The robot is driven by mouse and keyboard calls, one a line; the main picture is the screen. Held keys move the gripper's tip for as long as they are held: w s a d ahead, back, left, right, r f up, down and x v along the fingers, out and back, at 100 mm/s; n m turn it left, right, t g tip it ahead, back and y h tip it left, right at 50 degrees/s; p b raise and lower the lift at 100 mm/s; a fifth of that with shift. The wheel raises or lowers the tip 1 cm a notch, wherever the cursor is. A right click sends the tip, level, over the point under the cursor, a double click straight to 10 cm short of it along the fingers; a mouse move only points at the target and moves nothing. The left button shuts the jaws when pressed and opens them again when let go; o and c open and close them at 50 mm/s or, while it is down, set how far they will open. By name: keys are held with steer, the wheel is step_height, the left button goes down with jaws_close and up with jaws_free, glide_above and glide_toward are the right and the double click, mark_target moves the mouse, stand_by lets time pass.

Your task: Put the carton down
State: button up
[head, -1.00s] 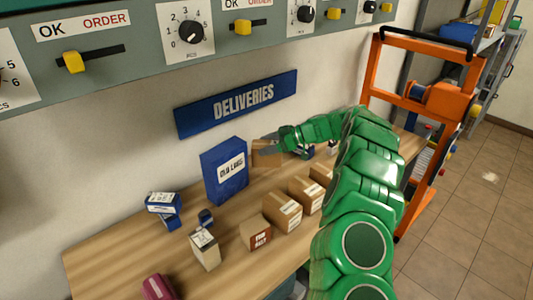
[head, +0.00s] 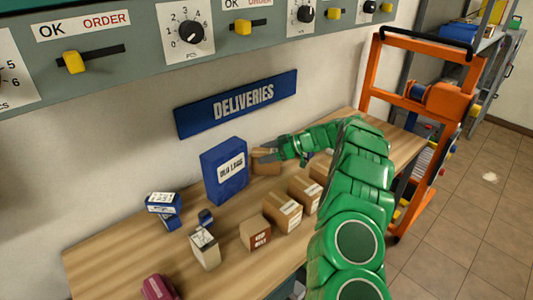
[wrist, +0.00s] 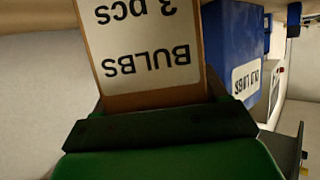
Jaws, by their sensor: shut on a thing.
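The brown carton (wrist: 150,60) fills the top of the wrist view, its white label reading "BULBS 3 pcs" upside down. In the head view the carton (head: 266,166) is partly hidden by my gripper, just right of a blue box (head: 224,172) with a white label. My gripper (head: 268,154) is shut on the carton. The carton is low over the back of the wooden bench (head: 110,258), beneath the DELIVERIES sign (head: 240,102). I cannot tell whether it touches the bench top.
A row of brown cartons (head: 283,212) stands along the bench front, beside my arm. Small blue and white boxes (head: 163,208), a pale carton (head: 204,250) and a dark red item (head: 158,287) are at left. An orange frame (head: 385,75) stands beyond the right end.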

steer(key=o, duration=1.3)
